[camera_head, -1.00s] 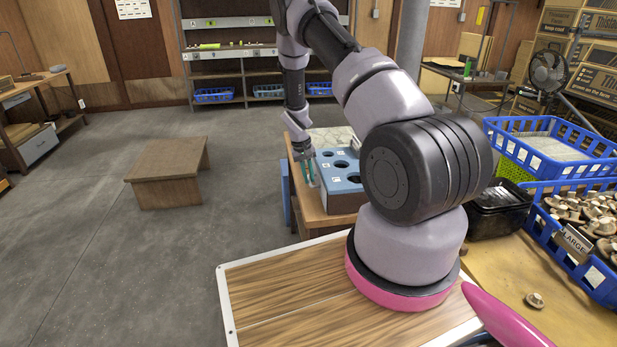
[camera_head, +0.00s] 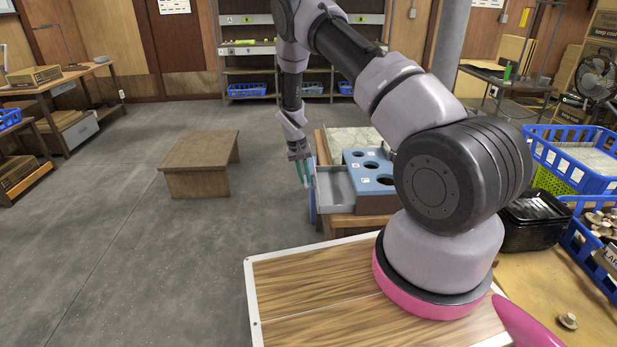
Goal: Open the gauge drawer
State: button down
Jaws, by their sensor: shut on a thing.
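The gauge box (camera_head: 372,156) has a blue top with several round holes and stands on a small wooden table. Its grey drawer (camera_head: 335,187) sticks out of the left side, and its inside looks empty. My gripper (camera_head: 304,176), with teal fingertips, is at the drawer's outer left end, shut on the drawer's front or handle. The exact contact is small and hard to make out. My arm hides part of the box's right side.
A low wooden bench (camera_head: 200,163) stands on the floor to the left, with clear floor between. Blue crates (camera_head: 575,160), a black tray (camera_head: 534,220) and a loose mushroom (camera_head: 568,321) are on the right-hand table.

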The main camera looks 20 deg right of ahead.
jog(key=c, duration=0.9)
grip_release()
jog(key=r, duration=0.3)
jog(key=a+r, duration=0.1)
jog(key=r, duration=0.3)
jog(key=a+r, duration=0.1)
jog(key=r, duration=0.2)
jog(key=shift+w+r, duration=0.15)
jog(key=shift+r, duration=0.15)
